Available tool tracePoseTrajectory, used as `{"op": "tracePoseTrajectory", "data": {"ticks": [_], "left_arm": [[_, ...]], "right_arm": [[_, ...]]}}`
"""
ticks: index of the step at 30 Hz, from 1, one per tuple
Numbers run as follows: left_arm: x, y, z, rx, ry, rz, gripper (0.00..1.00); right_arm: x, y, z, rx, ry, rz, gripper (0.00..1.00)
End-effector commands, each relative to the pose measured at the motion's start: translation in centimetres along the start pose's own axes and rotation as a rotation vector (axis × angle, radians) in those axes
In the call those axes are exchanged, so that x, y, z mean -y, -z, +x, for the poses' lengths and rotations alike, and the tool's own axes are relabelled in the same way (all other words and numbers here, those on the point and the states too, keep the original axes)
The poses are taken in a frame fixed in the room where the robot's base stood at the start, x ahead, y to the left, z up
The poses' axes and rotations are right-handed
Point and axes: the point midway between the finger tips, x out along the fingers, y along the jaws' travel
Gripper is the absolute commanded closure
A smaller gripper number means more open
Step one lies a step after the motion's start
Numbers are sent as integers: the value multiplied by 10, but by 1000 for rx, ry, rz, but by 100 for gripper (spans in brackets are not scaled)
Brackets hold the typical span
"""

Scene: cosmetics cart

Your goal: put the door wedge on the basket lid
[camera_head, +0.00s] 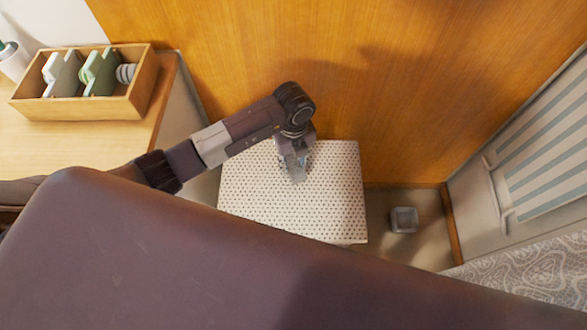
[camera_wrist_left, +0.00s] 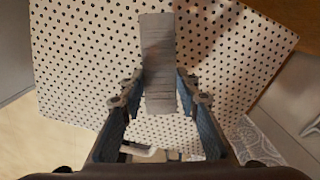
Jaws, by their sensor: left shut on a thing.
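The door wedge (camera_wrist_left: 158,60) is a grey, ribbed strip in the left wrist view, between the fingers of my left gripper (camera_wrist_left: 160,92). The gripper is shut on it, and the wedge's far end sticks out past the fingertips. The basket lid (camera_head: 335,205) is pale with dark dots; it also fills much of the left wrist view (camera_wrist_left: 85,60). In the head view my left gripper (camera_head: 296,172) is over the back middle of the lid. I cannot tell whether the wedge touches the lid. My right gripper is not in view.
A wooden panel (camera_head: 400,90) stands right behind the basket. A small grey block (camera_head: 404,220) lies on the floor to its right. A wooden box (camera_head: 85,105) of several compacts sits on a counter (camera_head: 75,140) at left. Bare lid surface surrounds the gripper.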

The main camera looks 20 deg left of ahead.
Motion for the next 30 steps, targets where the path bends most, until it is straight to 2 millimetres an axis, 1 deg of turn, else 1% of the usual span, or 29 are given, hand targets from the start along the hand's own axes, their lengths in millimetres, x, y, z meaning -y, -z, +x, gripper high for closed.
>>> {"op": "tracePoseTrajectory", "data": {"ticks": [3,7,10,17,20,21,25,26,30], "left_arm": [[-2,2,20,-4,-5,-2,95],[-1,1,36,-2,-3,-1,95],[-1,1,41,-1,-2,0,95],[-1,0,41,-1,-2,0,95],[-1,0,44,-1,-2,0,95],[-1,0,45,-1,-2,0,69],[-1,0,44,-1,-2,0,55],[-1,0,44,-1,-2,0,53],[-1,0,44,-1,-2,0,53]], "right_arm": [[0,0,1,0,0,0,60],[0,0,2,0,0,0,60],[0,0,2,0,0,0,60],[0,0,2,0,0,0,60],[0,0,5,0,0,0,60],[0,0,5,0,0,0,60],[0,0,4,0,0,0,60],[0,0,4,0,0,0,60],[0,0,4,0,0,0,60]]}}
